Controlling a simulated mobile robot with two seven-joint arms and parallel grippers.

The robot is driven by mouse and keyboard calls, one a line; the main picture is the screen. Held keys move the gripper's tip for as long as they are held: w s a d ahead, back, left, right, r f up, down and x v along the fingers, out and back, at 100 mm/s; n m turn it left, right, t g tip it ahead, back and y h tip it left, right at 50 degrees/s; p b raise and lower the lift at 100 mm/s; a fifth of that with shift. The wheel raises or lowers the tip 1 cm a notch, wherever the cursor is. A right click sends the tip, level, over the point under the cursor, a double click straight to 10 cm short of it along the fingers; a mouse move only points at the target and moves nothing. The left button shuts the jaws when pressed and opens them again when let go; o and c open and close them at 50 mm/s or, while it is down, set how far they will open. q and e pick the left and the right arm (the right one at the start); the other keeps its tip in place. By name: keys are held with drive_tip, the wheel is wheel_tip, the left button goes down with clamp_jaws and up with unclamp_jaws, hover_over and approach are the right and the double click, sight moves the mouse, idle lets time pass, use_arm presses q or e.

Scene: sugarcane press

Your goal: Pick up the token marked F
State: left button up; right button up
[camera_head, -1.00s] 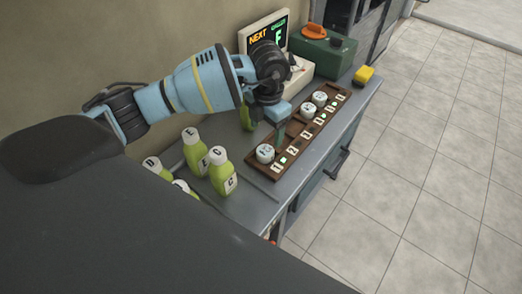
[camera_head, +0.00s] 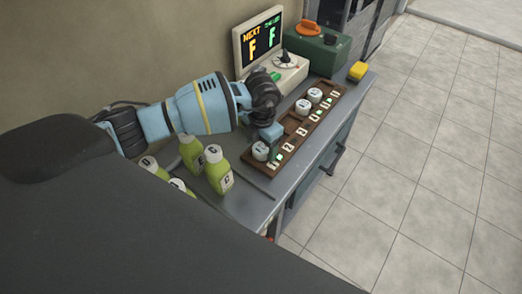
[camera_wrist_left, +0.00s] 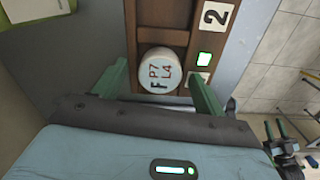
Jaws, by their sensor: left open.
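The token marked F (camera_wrist_left: 158,69) is a round white piece, also lettered P7 L4, in the wooden rack. It also shows at the near end of the rack in the head view (camera_head: 259,152). My left gripper (camera_head: 270,138) is above this end of the rack, pointing down. In the left wrist view, its two green fingers (camera_wrist_left: 160,84) are open, one on each side of the token, with gaps visible. Their height above the token is hard to tell.
Two other white tokens (camera_head: 303,107) (camera_head: 314,95) sit farther along the rack (camera_head: 290,124). Several green bottles (camera_head: 218,170) stand left of the gripper.

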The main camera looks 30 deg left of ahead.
sight(263, 149)
use_arm(q)
drive_tip(key=c, duration=1.1)
drive_tip(key=shift+r, duration=0.1)
drive_tip(key=shift+r, duration=0.85)
drive_tip(key=shift+s+d+r, duration=0.1)
drive_tip(key=shift+d+r, duration=0.15)
drive_tip(key=shift+r, duration=0.2)
drive_tip(key=shift+s+d+r, duration=0.1)
drive_tip(key=shift+d+r, duration=0.1)
drive_tip(key=shift+r, duration=0.25)
drive_tip(key=s+d, duration=0.2)
drive_tip(key=d, duration=0.2)
drive_tip(key=s+d+r, duration=0.1)
drive_tip(key=s+d, duration=0.1)
drive_tip(key=d, duration=0.3)
drive_tip(key=s+d+b, duration=0.1)
drive_tip(key=s+d, duration=0.1)
drive_tip(key=d, duration=0.2)
drive_tip(key=shift+s+d+r, duration=0.1)
drive_tip(key=shift+d+r, duration=0.1)
drive_tip(key=shift+d, duration=0.2)
